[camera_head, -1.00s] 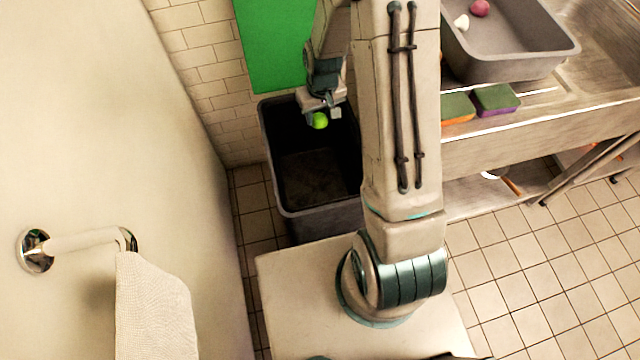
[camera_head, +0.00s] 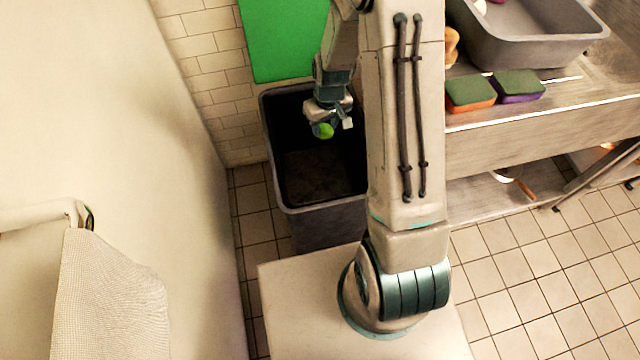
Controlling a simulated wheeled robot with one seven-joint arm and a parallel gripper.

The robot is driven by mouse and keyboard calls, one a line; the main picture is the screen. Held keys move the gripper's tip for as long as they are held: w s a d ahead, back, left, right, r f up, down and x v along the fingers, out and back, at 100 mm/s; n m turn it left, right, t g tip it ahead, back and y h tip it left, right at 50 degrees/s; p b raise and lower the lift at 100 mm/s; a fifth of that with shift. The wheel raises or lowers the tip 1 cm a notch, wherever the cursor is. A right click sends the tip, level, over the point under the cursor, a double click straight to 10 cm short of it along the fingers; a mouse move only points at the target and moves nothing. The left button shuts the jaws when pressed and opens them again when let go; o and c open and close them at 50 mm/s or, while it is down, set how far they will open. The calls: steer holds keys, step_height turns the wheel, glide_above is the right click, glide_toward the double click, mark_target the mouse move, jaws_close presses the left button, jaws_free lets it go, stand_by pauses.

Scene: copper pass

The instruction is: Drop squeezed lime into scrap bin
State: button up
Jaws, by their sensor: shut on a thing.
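The squeezed lime (camera_head: 323,131) is a small bright green piece at the tip of my gripper (camera_head: 328,122). My gripper is shut on it and points downward. In the picture, both lie over the opening of the dark grey scrap bin (camera_head: 325,212), towards its back. The bin stands on the floor between the wall and the steel counter. Its inside is dark, and the part I can see looks empty. My arm hides the bin's right side. The exact height of the lime relative to the rim is hard to tell.
A steel counter (camera_head: 545,130) runs along the right, with an orange-based sponge (camera_head: 470,93), a purple-based sponge (camera_head: 517,85) and a grey tub (camera_head: 530,50). A towel (camera_head: 110,300) hangs from a wall rail at the left. A green panel (camera_head: 284,38) is behind the bin.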

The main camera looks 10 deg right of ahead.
steer(key=shift+f, duration=0.1)
steer(key=o, duration=1)
steer(key=shift+o, duration=0.2)
step_height(320, 180, up, 14)
steer(key=s+p, duration=0.1)
steer(key=shift+s+d, duration=0.2)
steer(key=shift+s, duration=0.15)
steer(key=shift+f, duration=0.1)
